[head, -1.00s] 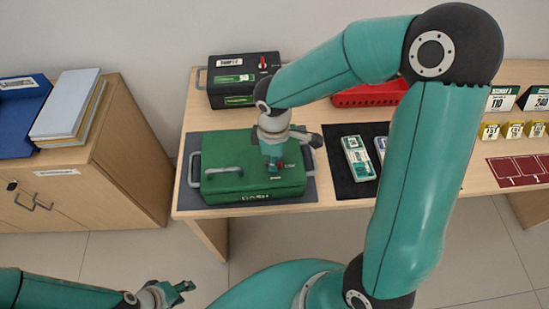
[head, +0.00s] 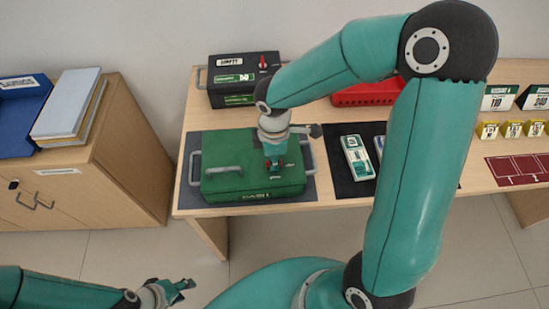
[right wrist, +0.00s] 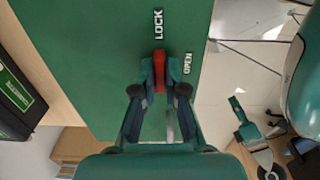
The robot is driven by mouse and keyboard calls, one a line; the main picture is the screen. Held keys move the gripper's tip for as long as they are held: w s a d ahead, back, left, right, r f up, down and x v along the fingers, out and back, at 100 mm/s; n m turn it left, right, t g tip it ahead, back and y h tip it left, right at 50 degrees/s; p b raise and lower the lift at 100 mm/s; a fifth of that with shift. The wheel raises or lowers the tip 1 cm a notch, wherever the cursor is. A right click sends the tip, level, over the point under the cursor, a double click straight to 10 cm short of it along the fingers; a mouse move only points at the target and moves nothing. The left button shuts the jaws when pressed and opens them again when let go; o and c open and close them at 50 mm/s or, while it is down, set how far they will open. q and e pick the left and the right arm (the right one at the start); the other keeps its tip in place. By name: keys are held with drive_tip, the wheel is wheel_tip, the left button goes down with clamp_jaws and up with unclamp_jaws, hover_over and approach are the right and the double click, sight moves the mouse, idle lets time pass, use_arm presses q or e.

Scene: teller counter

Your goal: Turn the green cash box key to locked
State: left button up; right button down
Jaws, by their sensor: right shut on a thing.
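The green cash box (head: 235,183) lies closed on a dark mat, with a grey handle on its lid. Its red key (right wrist: 159,72) stands upright in the right wrist view, in line with the white LOCK label (right wrist: 158,25) above it. The OPEN label (right wrist: 187,64) is to its right. My right gripper (head: 275,168) points down at the lid's right part, its fingertips (right wrist: 160,88) shut on the key from both sides. The fingers hide part of the key in the head view. My left gripper (head: 184,287) is open and empty, low in front of the desk.
A black box (head: 243,80) with a red knob stands behind the cash box. A red tray (head: 368,96) is at the back. Banknote bundles (head: 357,157) lie on a black mat to the right. A wooden cabinet (head: 110,165) stands left across a gap.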

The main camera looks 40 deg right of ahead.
drive_tip(key=c, duration=1.2)
unclamp_jaws()
drive_tip(key=shift+r, duration=0.1)
wheel_tip(320, 180, up, 12)
drive_tip(key=shift+f, duration=0.1)
drive_tip(key=shift+s, duration=0.1)
